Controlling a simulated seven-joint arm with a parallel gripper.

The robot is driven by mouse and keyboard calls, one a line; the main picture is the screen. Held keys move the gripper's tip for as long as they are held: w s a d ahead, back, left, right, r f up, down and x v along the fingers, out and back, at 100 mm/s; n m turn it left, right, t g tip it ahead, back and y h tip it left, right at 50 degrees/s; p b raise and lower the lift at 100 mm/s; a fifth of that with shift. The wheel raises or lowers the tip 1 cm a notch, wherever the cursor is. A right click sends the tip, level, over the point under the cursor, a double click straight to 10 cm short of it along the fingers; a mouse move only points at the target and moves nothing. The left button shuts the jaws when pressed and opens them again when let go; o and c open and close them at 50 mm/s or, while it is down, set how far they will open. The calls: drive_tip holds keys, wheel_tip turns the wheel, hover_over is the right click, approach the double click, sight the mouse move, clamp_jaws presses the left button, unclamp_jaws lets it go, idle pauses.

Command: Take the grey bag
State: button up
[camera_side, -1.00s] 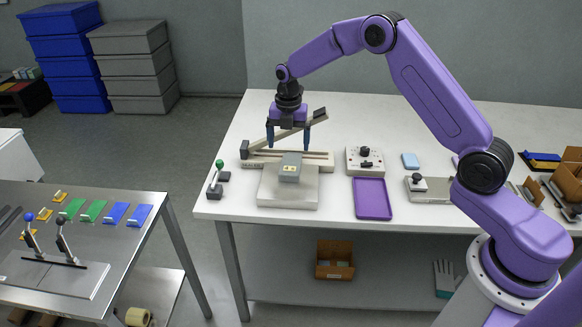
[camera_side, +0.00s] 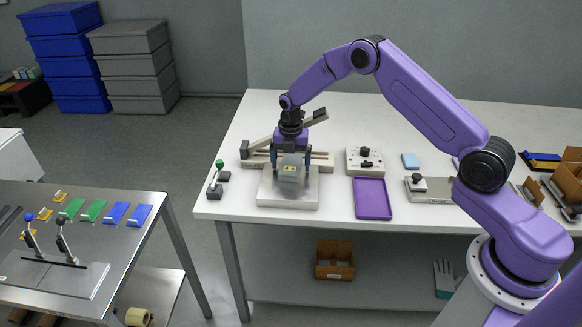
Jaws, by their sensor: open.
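The grey bag (camera_side: 290,171) is a small grey block-like packet with a yellow label on top. It rests on the light metal plate (camera_side: 288,199) in front of the sealer with the raised arm. My gripper (camera_side: 291,168) is low over the plate, with its blue fingers on the left and right sides of the bag. The fingers are open. Whether they touch the bag cannot be told from this view.
The sealer's raised bar (camera_side: 316,118) stands close behind my gripper. A green-knobbed lever (camera_side: 219,166) is to the left. A purple tray (camera_side: 372,199) and a control box (camera_side: 364,160) with black knobs are to the right. A blue block (camera_side: 410,160) lies farther right.

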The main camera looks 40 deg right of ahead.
drive_tip(key=c, duration=1.1)
drive_tip(key=shift+r, duration=0.1)
